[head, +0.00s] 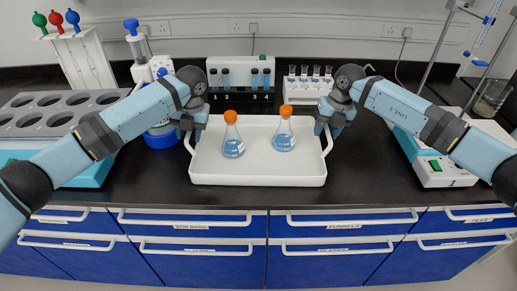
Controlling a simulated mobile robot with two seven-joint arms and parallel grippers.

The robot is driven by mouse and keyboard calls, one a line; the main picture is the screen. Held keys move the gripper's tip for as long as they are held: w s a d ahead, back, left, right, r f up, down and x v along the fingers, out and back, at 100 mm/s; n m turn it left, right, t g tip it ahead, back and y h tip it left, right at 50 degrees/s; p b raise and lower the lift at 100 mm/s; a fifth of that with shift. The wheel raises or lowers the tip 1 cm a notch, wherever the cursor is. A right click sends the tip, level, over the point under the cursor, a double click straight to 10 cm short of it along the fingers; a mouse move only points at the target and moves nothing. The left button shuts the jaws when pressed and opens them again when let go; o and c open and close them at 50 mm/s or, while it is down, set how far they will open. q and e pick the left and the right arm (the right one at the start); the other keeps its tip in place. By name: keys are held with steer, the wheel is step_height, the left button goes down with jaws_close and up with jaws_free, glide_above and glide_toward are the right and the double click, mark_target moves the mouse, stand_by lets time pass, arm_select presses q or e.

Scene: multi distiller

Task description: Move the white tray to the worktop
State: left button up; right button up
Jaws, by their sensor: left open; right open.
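The white tray (258,178) lies on the black worktop (360,178), near its front edge. Two flasks with orange caps and blue liquid stand in it, a left flask (233,148) and a right flask (284,141). The tray has a handle on each short side. My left gripper (190,132) is open at the left handle. My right gripper (326,128) is open at the right handle. I cannot tell whether the fingers touch the handles. The fingertips are partly hidden by the gripper bodies.
Blue drawers (190,247) lie below. Bare worktop shows either side of the tray.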

arm_select(q)
steer(key=shift+c, duration=0.2)
jaws_close()
arm_select(e)
jaws_close()
arm_select(q)
steer(key=shift+r, duration=0.1)
arm_select(e)
steer(key=shift+r, duration=0.15)
